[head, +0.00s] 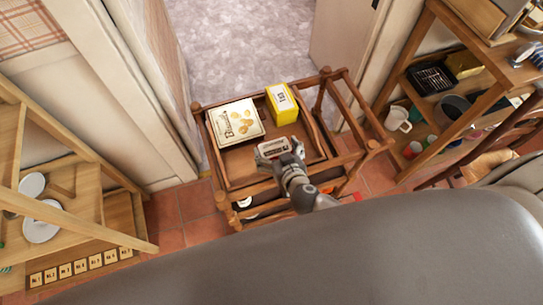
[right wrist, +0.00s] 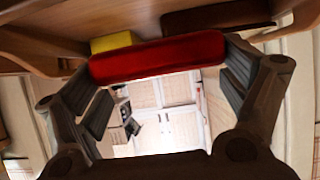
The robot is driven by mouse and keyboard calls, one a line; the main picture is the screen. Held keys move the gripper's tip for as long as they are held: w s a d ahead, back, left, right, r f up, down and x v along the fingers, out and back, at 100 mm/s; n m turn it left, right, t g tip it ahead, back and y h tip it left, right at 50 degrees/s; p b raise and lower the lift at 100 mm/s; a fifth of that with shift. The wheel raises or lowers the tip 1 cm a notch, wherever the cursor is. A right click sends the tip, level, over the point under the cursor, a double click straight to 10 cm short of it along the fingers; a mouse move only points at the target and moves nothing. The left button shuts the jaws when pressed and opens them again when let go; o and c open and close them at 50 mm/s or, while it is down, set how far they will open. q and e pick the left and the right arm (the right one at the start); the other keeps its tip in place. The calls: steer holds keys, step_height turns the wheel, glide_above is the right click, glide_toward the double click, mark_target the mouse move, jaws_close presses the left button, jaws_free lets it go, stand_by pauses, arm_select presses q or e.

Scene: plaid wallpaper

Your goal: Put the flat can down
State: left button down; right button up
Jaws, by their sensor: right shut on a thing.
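The flat can (head: 274,147) shows a pale label with dark red in the head view, at the front part of the wooden cart's top tray (head: 236,163). My right gripper (head: 273,151) is shut on it. In the right wrist view the can is a long red shape (right wrist: 157,58) between the two fingers. I cannot tell whether its underside touches the tray. My left gripper is in neither view.
A cream box (head: 235,122) with round yellow pictures lies on the tray's left, and a yellow box (head: 281,103) stands at the back right. Wooden rails edge the tray. A shelf with mugs (head: 398,117) is at right, another with plates (head: 41,222) at left.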

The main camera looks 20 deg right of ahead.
mark_target(272, 156)
steer(key=shift+w+a+f+b, duration=0.15)
steer(key=shift+w+a+f, duration=0.15)
steer(key=shift+f, duration=0.15)
steer(key=shift+w+a+f+b, duration=0.15)
steer(key=shift+w+a+f, duration=0.1)
steer(key=shift+f, duration=0.15)
step_height(272, 156, down, 3)
steer(key=shift+w+f+b, duration=0.1)
steer(key=shift+f+b, duration=0.1)
steer(key=shift+b, duration=0.75)
steer(key=shift+f, duration=0.15)
steer(key=o, duration=0.8)
